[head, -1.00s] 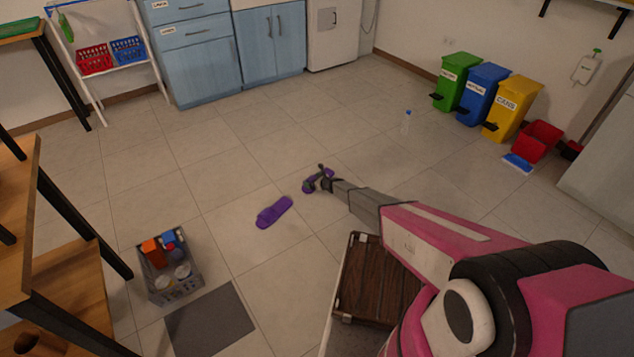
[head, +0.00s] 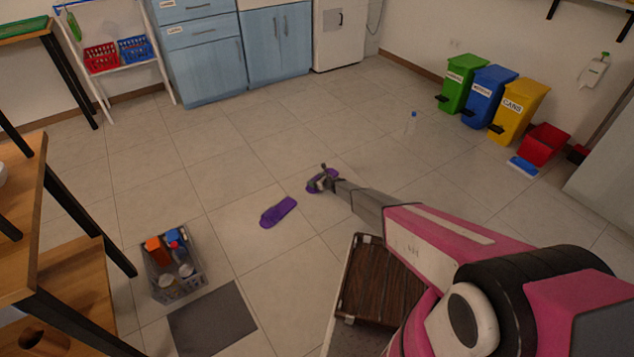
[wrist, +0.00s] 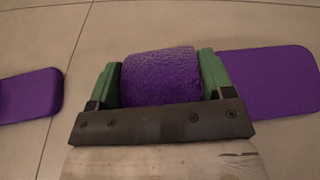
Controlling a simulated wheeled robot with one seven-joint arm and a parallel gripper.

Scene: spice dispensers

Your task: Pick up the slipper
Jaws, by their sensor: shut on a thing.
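Two purple slippers show in the head view. One slipper (head: 279,212) lies flat on the tiled floor, left of my arm, and its end shows at the left of the wrist view (wrist: 28,95). The other slipper (head: 314,185) is at the end of my arm, partly hidden by my gripper (head: 326,178). In the wrist view my gripper (wrist: 160,82) has its green fingers on either side of this slipper's fuzzy strap (wrist: 160,75), shut on it. The sole (wrist: 268,80) extends to the right. I cannot tell whether the sole touches the floor.
A grey crate (head: 200,284) with bottles and a dark mat (head: 212,318) are at the lower left. A wooden rack (head: 75,230) stands at the left edge. Green, blue and yellow bins (head: 519,108) line the right wall. A small bottle (head: 411,122) stands on open floor.

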